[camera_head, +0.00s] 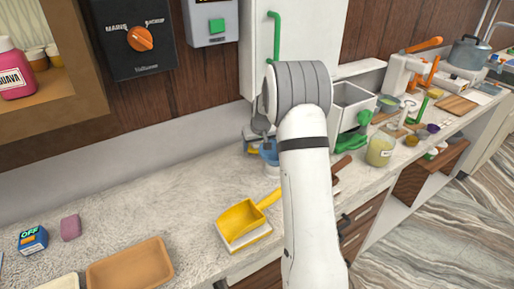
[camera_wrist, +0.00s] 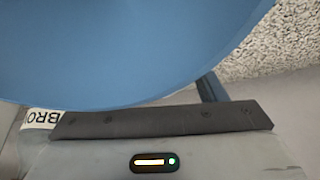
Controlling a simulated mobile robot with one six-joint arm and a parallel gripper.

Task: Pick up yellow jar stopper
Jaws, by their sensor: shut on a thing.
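In the wrist view my gripper (camera_wrist: 160,120) shows as a dark bar along the lower part. A large smooth blue round thing (camera_wrist: 120,50) fills the upper left, right against it, and my gripper is shut on it. A white label reading "BRO" (camera_wrist: 42,118) shows at the lower left. In the head view a blue thing (camera_head: 270,152) stands just left of my arm, which hides part of it. A pale yellow jar (camera_head: 380,151) with a white label stands right of my arm. No yellow stopper can be made out.
A grey bin (camera_head: 352,97) stands behind my arm. An orange tray (camera_head: 130,268), a pink block (camera_head: 70,227) and a blue box (camera_head: 33,240) lie at the left. The counter's middle left is clear.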

